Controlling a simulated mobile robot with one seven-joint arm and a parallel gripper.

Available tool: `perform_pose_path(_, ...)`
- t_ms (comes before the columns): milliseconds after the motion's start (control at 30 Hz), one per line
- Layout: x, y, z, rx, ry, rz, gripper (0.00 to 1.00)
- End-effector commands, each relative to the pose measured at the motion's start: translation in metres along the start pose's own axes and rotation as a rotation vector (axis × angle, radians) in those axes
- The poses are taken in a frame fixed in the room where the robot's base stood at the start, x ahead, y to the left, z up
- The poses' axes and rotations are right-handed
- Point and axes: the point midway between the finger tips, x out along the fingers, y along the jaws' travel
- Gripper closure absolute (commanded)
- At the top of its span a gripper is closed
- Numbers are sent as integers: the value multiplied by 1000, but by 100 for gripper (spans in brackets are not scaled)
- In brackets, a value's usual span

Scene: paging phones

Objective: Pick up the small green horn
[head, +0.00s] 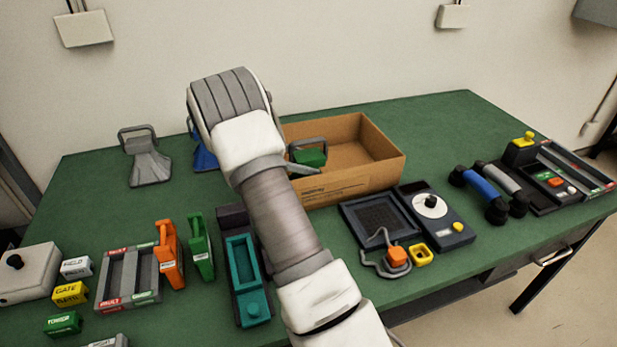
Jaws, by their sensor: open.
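A small green horn (312,157) with a grey loop handle is at the left inside the open cardboard box (350,190). My arm hides part of its left side. My arm crosses the middle of the head view, and my gripper cannot be made out behind it. A thin grey piece shows beside the arm, just below the green horn; I cannot tell what it is. A grey horn (149,168) stands at the back left, and a blue horn (204,158) is partly hidden behind my arm.
Orange (170,262) and green (203,256) handsets stand at the front left, near a teal device (241,280). A dial device (436,212), a blue handset (480,187) and a yellow-knobbed unit (522,150) are at the right. The green tabletop (440,120) is clear at the back right.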

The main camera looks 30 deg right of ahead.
Motion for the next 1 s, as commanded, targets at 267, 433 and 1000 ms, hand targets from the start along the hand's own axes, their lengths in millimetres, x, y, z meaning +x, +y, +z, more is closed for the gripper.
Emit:
perform_pose_path(267,16,0,0,0,-1,-2,0)
perform_pose_path(433,15,0,0,0,0,-2,11)
perform_pose_path(1000,15,0,0,0,0,-1,100)
